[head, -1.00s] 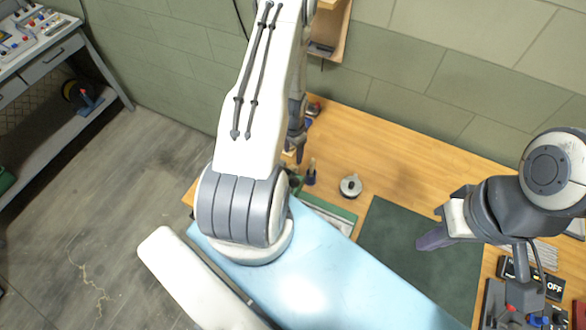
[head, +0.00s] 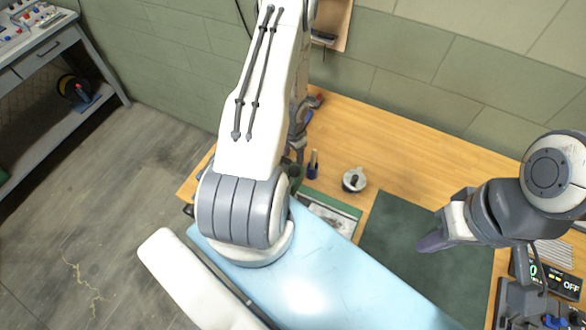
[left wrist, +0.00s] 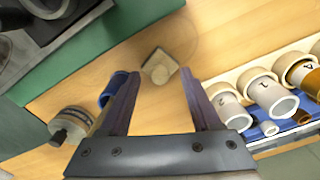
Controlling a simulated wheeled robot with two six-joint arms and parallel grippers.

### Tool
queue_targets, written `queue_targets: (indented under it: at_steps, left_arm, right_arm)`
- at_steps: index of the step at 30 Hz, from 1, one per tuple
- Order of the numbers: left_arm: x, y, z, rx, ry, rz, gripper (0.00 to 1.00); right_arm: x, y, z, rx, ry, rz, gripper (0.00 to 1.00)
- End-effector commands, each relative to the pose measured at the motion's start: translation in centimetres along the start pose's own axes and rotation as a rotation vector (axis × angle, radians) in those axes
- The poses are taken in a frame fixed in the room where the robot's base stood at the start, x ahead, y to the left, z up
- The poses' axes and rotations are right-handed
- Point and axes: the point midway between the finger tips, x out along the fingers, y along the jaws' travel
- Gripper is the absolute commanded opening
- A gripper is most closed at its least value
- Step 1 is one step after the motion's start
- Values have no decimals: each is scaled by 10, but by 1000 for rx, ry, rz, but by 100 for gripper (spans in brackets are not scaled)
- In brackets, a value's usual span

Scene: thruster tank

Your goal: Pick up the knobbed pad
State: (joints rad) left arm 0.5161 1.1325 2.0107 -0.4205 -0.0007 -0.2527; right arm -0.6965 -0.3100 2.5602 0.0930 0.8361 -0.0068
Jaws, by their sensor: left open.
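The knobbed pad (left wrist: 160,66) is a small, squarish tan piece with a round knob, lying on the wooden tabletop in the left wrist view. My left gripper (left wrist: 161,82) is open. The pad shows just beyond its fingertips, roughly centred between them, and nothing is held. In the head view my left gripper (head: 298,148) is partly hidden behind my arm, and I cannot make out the pad there. My right gripper (head: 432,243) hangs over the dark green mat (head: 395,225). Its fingers show from the side, so their opening cannot be judged.
A blue cylinder (left wrist: 112,88) and a round metal spool-like part (left wrist: 72,125) stand left of the left gripper. A rack with several numbered tubes (left wrist: 268,95) is at the right. A green-edged item (left wrist: 95,55) lies upper left. Bare wood (head: 405,135) is free at the back.

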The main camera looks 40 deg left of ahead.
Motion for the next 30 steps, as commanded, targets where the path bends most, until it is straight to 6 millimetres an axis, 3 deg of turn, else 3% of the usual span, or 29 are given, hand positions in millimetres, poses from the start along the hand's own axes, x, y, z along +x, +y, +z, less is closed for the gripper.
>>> queue_targets:
  at_steps: [8,13,14,23,30]
  left_arm:
    - [4,0,0,0,1,0,64]
    - [4,0,0,0,1,-1,3]
    - [4,0,0,0,1,0,0]
    - [2,0,0,0,1,-1,0]
    - [-26,0,0,0,1,-1,0]
  right_arm:
    - [3,0,0,-1,0,0,0]
    - [3,0,0,-1,0,0,0]
    - [3,0,0,-1,0,0,0]
    - [2,0,0,-1,0,0,0]
    - [-25,-2,-1,1,0,0,0]
